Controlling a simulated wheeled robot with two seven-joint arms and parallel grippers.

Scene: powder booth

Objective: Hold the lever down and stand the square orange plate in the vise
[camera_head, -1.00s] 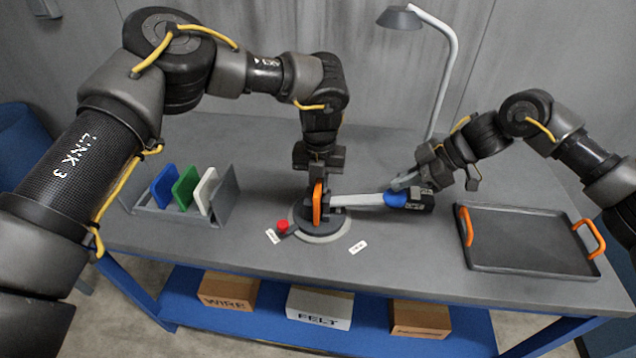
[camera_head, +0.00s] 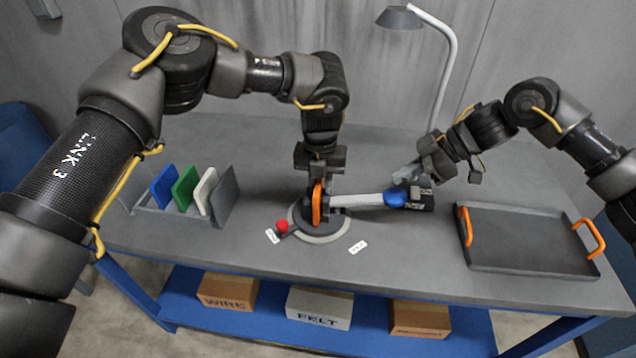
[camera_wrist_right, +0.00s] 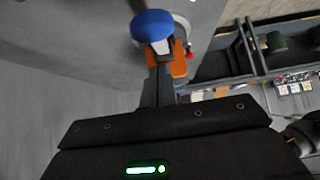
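The square orange plate (camera_head: 317,203) stands edge-on at the vise (camera_head: 322,232) on the bench. My left gripper (camera_head: 319,180) is directly above the vise, with its fingers at the plate's upper part, and looks shut on it. The plate's lower edge and the jaws are partly hidden.
A rack (camera_head: 180,213) with blue, green and white plates stands at the left. A dark tray (camera_head: 530,240) with orange handles lies at the right. A lamp (camera_head: 445,75) stands behind. A red knob (camera_head: 282,226) and small labels are by the vise. Boxes sit on the lower shelf.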

